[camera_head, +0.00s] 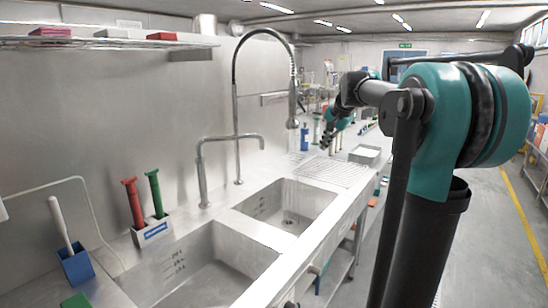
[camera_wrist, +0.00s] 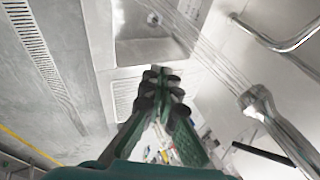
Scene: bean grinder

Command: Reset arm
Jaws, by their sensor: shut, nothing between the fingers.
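My gripper (camera_head: 328,138) is held up above the far end of the steel counter, beyond the sinks, in the head view. It is small there and partly behind my own arm. In the wrist view my gripper (camera_wrist: 160,84) has its dark fingertips together with nothing between them. Its green fingers rise from the bottom of that picture. No object is in its grasp.
Two steel sinks (camera_head: 230,262) sit in the counter, with a tall spring faucet (camera_head: 236,110) behind them. A holder (camera_head: 152,231) with red and green tools and a blue brush holder (camera_head: 76,266) stand at left. Open floor (camera_head: 490,240) lies at right.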

